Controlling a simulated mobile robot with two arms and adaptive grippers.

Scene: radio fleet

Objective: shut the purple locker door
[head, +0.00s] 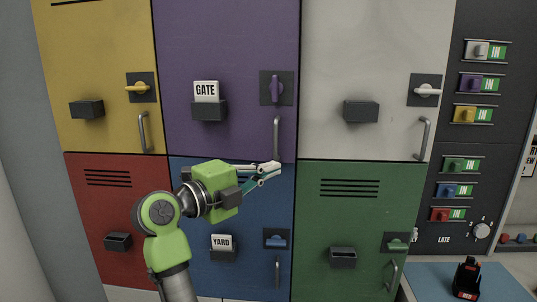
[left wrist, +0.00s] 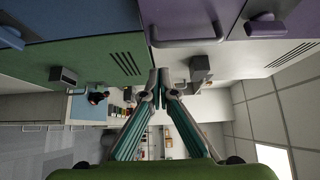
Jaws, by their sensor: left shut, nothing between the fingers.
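The purple locker door (head: 235,55) is in the upper middle of the head view and looks about level with its neighbours; I cannot tell if a small gap remains. Its purple latch (head: 276,88) stands upright, and its grey bar handle (head: 277,138) is at the lower right corner. A holder on it bears a GATE card (head: 206,91). My left gripper (head: 276,167) is shut and empty, just below the handle, in front of the seam with the blue door. In the left wrist view its fingertips (left wrist: 160,76) are together below the handle (left wrist: 186,41). My right gripper is out of view.
Yellow (head: 90,40), white (head: 370,50), red (head: 90,220), blue (head: 190,270) and green (head: 380,220) doors surround it, with protruding handles and holders. A dark panel (head: 475,130) with coloured tags and a blue-topped surface (head: 425,280) are at right.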

